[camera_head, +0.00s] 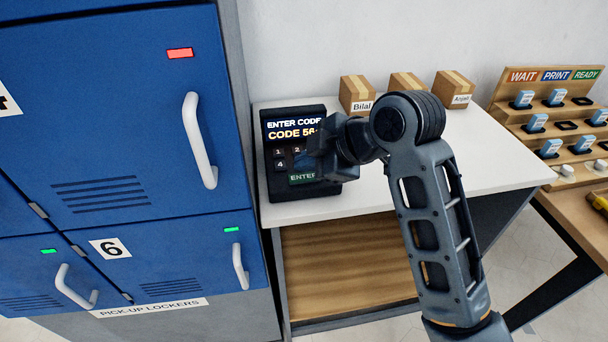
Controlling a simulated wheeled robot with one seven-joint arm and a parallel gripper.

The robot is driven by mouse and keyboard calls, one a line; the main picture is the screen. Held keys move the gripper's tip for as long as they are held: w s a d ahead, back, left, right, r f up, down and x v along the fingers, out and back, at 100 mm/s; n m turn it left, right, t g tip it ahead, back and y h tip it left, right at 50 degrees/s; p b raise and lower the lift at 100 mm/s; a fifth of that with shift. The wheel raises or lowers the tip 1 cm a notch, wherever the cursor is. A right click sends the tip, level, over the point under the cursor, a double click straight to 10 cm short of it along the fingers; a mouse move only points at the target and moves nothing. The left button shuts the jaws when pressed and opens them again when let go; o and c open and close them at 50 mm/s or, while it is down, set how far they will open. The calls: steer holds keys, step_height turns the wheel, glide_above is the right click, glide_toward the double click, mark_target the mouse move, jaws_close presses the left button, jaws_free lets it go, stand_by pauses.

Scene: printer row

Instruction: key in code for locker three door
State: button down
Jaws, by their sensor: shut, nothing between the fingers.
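A black keypad (266,165) stands on the white counter right of the blue lockers. Its lit screen (293,125) reads "ENTER CODE" and "CODE 56", with the end of the second line hidden by my gripper. Keys 1, 2 and 4 and a green ENTER key (302,178) show; the other keys are covered. My gripper (316,160) is shut and empty, right in front of the keypad's right side. I cannot tell whether it touches a key. A large upper locker door (120,120) has a red light (180,53); no number three is visible.
Door 6 (190,265) and its left neighbour below have green lights. Protruding door handles (200,140) stand left of the keypad. Several cardboard boxes (356,92) line the counter's back. A wooden WAIT/PRINT/READY rack (545,110) stands right. The counter's right part (490,165) is clear.

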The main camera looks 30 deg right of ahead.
mark_target(307, 179)
steer(key=shift+f, duration=0.15)
stand_by(0.5)
steer(key=shift+f, duration=0.25)
steer(key=shift+f+b, duration=0.3)
steer(key=shift+f, duration=0.1)
stand_by(0.6)
stand_by(0.4)
steer(key=shift+r+p, duration=0.8)
steer(key=shift+r, duration=0.05)
steer(key=shift+r, duration=0.1)
step_height(307, 179, up, 5)
steer(key=p, duration=0.4)
steer(key=shift+p, duration=0.35)
